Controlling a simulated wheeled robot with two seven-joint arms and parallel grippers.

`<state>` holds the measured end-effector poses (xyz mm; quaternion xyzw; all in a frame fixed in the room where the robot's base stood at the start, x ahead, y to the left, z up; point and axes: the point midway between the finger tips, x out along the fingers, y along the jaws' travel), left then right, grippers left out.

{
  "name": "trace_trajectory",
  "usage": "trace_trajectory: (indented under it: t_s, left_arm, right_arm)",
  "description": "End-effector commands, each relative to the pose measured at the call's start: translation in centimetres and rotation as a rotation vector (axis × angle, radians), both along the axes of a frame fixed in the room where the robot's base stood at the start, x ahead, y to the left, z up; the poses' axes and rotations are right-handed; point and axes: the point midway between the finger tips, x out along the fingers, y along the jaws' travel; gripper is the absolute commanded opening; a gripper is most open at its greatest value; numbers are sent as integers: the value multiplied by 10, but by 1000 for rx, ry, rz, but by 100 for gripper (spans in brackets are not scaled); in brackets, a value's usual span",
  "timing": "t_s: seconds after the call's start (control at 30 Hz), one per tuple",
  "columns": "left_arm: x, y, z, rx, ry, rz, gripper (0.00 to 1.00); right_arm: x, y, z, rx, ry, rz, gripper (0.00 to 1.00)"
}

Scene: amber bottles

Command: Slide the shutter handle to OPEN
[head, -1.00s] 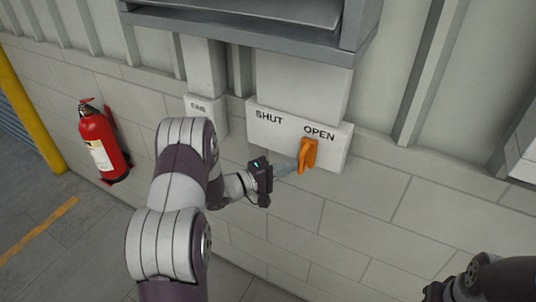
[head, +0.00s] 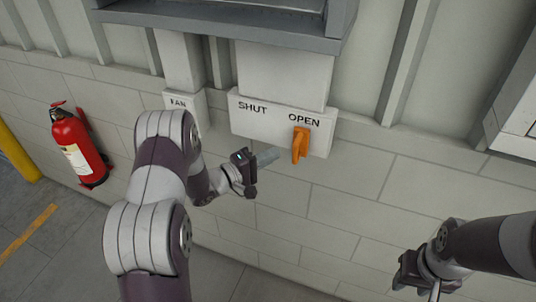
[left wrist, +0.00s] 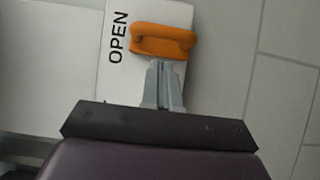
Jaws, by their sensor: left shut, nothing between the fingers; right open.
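The orange shutter handle (head: 301,146) sits at the right end of the white panel (head: 268,122), under the word OPEN. The word SHUT is at the panel's left part. My left gripper (head: 268,157) is shut and empty, its fingertips just left of the handle in the head view. In the left wrist view the shut fingers (left wrist: 162,85) point at the handle (left wrist: 164,42), with their tips close to its near edge; I cannot tell whether they touch. My right gripper (head: 415,285) is at the lower right, away from the panel, and its fingers are hard to make out.
A smaller box labelled FAN (head: 184,104) is left of the panel. A grey ledge (head: 220,32) juts out above. A red fire extinguisher (head: 78,148) hangs on the wall at the left. The block wall below the panel is clear.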

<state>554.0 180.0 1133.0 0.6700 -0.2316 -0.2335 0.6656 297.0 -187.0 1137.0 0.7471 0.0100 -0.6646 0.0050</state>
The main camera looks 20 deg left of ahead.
Motion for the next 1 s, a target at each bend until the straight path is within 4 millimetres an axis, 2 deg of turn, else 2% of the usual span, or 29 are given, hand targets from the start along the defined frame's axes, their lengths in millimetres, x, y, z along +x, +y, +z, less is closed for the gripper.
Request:
trace_trajectory:
  t_s: [0.3,0.5,0.67,1.0]
  left_arm:
    - [-49,40,-3,1,0,4,0]
    - [-72,57,-1,0,0,2,0]
    - [-79,62,0,1,1,0,0]
    - [-79,61,0,1,1,-1,0]
  right_arm:
    - [0,0,-22,0,0,0,43]
    - [0,0,-29,0,0,0,43]
    - [0,0,-29,0,0,0,43]
    - [0,0,-29,0,0,0,43]
